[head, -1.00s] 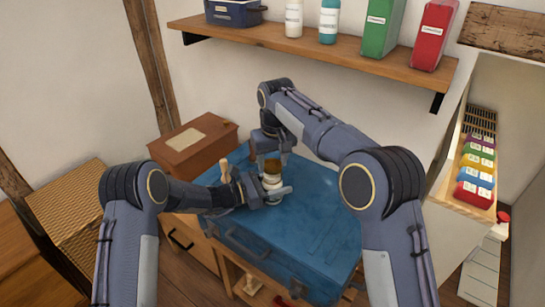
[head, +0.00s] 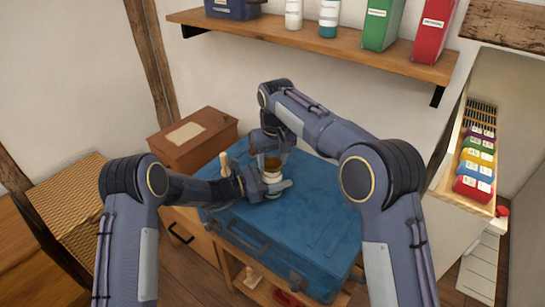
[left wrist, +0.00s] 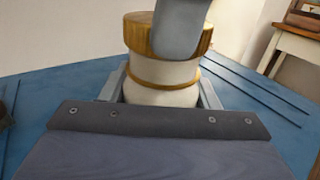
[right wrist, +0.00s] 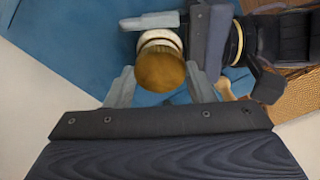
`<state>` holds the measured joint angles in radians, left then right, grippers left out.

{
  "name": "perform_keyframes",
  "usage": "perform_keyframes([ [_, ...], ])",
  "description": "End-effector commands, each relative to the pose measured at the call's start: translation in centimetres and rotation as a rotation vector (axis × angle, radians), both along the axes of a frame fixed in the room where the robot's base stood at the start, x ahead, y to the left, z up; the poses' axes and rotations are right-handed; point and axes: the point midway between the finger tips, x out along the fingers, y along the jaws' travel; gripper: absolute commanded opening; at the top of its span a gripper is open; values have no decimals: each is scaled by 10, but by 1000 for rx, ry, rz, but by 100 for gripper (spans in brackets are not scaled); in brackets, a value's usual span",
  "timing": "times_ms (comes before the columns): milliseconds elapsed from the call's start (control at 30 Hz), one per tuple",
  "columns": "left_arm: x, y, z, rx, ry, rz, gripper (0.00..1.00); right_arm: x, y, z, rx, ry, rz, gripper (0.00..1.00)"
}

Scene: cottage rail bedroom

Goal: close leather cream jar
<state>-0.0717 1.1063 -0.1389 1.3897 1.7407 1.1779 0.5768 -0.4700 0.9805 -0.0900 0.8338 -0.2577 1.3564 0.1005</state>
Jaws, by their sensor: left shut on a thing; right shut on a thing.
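The cream jar (head: 272,179) has a pale body and a golden-brown lid (head: 272,163). It is upright at the blue suitcase (head: 320,215). My left gripper (head: 274,189) is shut around the jar's body, which shows between its fingers in the left wrist view (left wrist: 160,72). My right gripper (head: 271,150) comes from above and is shut on the lid, which also shows in the right wrist view (right wrist: 160,72). In the left wrist view the lid sits on top of the body with no clear gap. One right finger hides part of the lid.
A wooden-handled item (head: 225,165) stands beside my left gripper. A brown wooden box (head: 193,140) is behind it at left. A wall shelf (head: 310,46) with bottles and boxes is above. The suitcase top at right is clear.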

Motion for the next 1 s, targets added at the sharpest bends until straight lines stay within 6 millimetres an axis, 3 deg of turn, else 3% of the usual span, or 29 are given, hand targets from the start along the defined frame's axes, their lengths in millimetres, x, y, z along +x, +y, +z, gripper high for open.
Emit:
perform_keyframes([
  [867, 0, 0, 0, 0, 0, 0, 14, 0, 0, -11, 0, 0, -1, 28],
  [900, 0, 0, 0, 0, 0, 0, 0, 0, 0, -11, 0, 0, -1, 28],
  [1000, 0, 0, 0, 0, 0, 0, 0, 0, 1, -11, -1, 0, -26, 28],
])
